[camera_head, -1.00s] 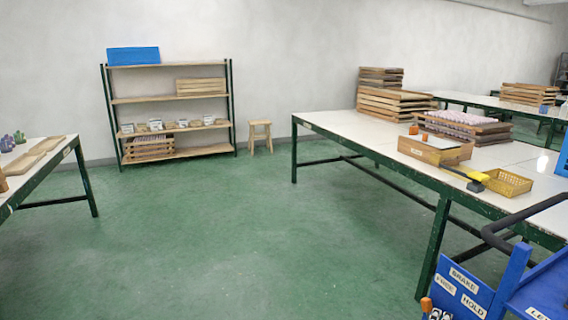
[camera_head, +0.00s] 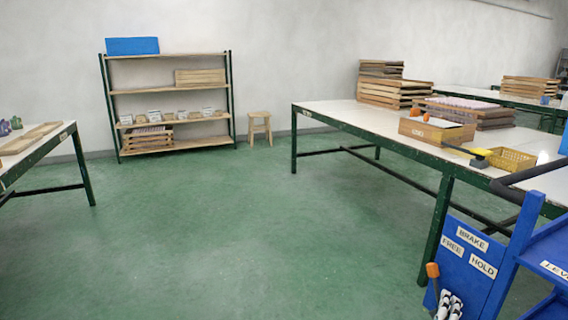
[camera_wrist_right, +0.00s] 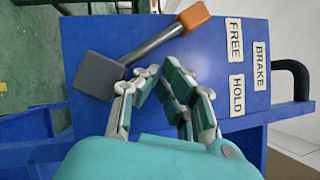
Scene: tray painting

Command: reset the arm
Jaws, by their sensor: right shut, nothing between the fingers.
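My right gripper (camera_head: 448,303) shows at the bottom of the head view, in front of the blue cart panel. In the right wrist view, my right gripper (camera_wrist_right: 160,73) has its fingertips drawn together and holds nothing. A lever with an orange grip (camera_wrist_right: 194,16), a grey rod and a dark block (camera_wrist_right: 98,75) lies just beyond the fingertips, across the blue panel (camera_wrist_right: 208,60). The lever's orange grip (camera_head: 433,270) also shows in the head view, just above the gripper. My left gripper is not in view.
The blue cart (camera_head: 497,245) has labels BRAKE, FREE and HOLD and a black handle (camera_head: 540,175). A long white table (camera_head: 350,118) stands behind it, with a wooden box (camera_head: 425,133) and a yellow basket (camera_head: 512,160). Green floor (camera_head: 240,230) is clear at centre and left.

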